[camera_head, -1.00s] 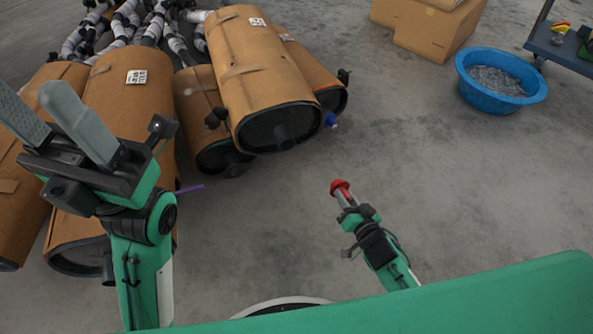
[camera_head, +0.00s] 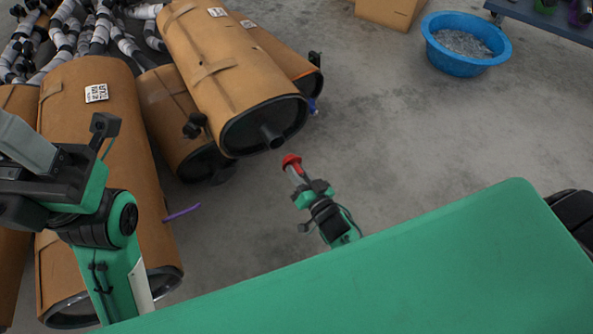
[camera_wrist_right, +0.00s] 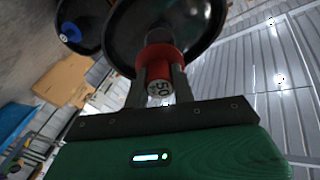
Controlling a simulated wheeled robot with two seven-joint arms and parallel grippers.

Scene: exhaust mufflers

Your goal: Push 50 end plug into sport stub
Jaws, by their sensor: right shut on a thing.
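My right gripper (camera_head: 298,174) is shut on the red end plug (camera_head: 291,160), which points at the lower end of the top muffler. In the right wrist view the gripper (camera_wrist_right: 158,78) holds the plug (camera_wrist_right: 160,62), and "50" is readable on it. The short stub pipe (camera_head: 272,137) sticks out of that muffler's black end cap. In the head view the plug looks close to the stub with a small gap. In the wrist view it overlaps the stub (camera_wrist_right: 158,36), so contact cannot be told. My left gripper (camera_head: 25,150) is partly cut off at the left edge, raised and empty.
Brown-wrapped mufflers (camera_head: 230,65) are stacked at the left and middle. A blue plug (camera_head: 312,106) shows on the muffler behind. A blue tub (camera_head: 466,62), a cardboard box (camera_head: 388,12) and a cart (camera_head: 555,25) stand farther back. The floor on the right is clear.

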